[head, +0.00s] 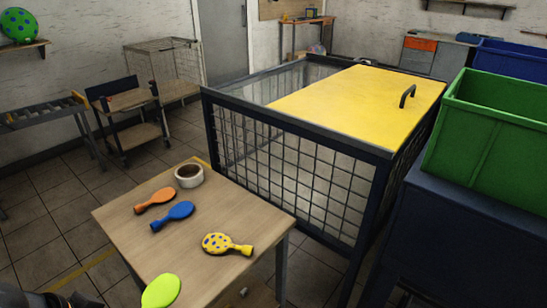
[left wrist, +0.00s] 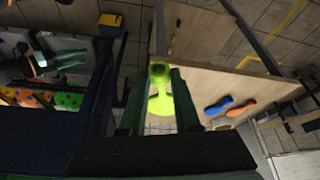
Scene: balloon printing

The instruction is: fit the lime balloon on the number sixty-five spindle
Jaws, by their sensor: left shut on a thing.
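The lime balloon (left wrist: 160,103) is flat and bright yellow-green. In the left wrist view it lies between the two fingers of my left gripper (left wrist: 160,84), which is shut on it. In the head view only the rounded end of the lime balloon (head: 160,291) shows, at the bottom edge by the near side of the wooden table. The left gripper's fingers are out of the head view. My right gripper is not in view. I cannot make out a spindle marked sixty-five in either view.
On the table (head: 240,208) lie an orange balloon (head: 155,200), a blue balloon (head: 173,215) and a yellow balloon with blue dots (head: 227,244). A white round container (head: 189,175) stands at the back. A yellow-topped mesh cage (head: 350,105) and green bin (head: 495,140) stand right.

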